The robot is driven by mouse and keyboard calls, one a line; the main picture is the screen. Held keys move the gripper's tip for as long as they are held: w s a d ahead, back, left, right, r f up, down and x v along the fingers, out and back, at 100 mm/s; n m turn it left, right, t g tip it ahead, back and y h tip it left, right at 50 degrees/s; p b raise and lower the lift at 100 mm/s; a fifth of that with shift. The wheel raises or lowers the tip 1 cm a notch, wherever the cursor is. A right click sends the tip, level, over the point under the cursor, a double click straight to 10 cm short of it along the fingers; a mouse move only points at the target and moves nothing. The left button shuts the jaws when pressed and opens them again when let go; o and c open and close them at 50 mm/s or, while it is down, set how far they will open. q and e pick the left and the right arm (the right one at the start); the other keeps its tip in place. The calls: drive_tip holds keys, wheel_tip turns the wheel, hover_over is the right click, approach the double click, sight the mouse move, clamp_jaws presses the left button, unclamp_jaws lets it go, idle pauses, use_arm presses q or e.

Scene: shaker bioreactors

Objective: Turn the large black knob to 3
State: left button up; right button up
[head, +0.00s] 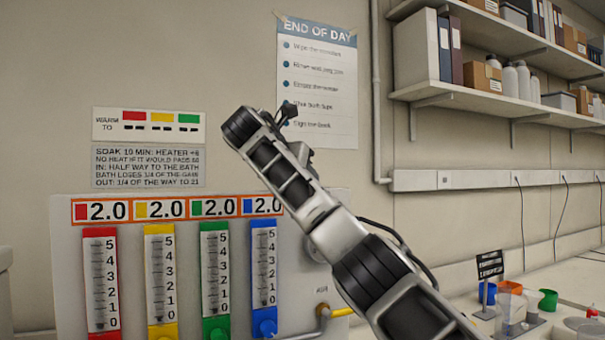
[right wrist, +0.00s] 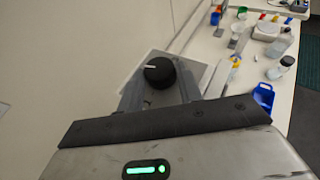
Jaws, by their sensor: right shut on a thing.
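The large black knob (right wrist: 160,72) shows in the right wrist view, round, with a white pointer mark toward the left of the picture. My right gripper (right wrist: 163,90) is shut on it, with one grey finger on each side. In the head view my right arm rises from the lower right across the panel (head: 335,215) and hides the knob; its scale numbers cannot be read. My left gripper is in neither view.
The panel carries red (head: 101,283), yellow (head: 160,280), green (head: 215,278) and blue (head: 264,275) gauges, each under a 2.0 label. A bench (head: 545,290) with cups stands at right, below shelves (head: 500,90).

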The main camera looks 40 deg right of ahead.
drive_tip(key=shift+w+a+m+g, duration=0.1)
drive_tip(key=shift+w+m+g, duration=0.1)
drive_tip(key=shift+m+g, duration=0.9)
drive_tip(key=shift+g, duration=0.2)
drive_tip(key=o, duration=1)
drive_tip(key=shift+h, duration=0.3)
drive_tip(key=v, duration=1.6)
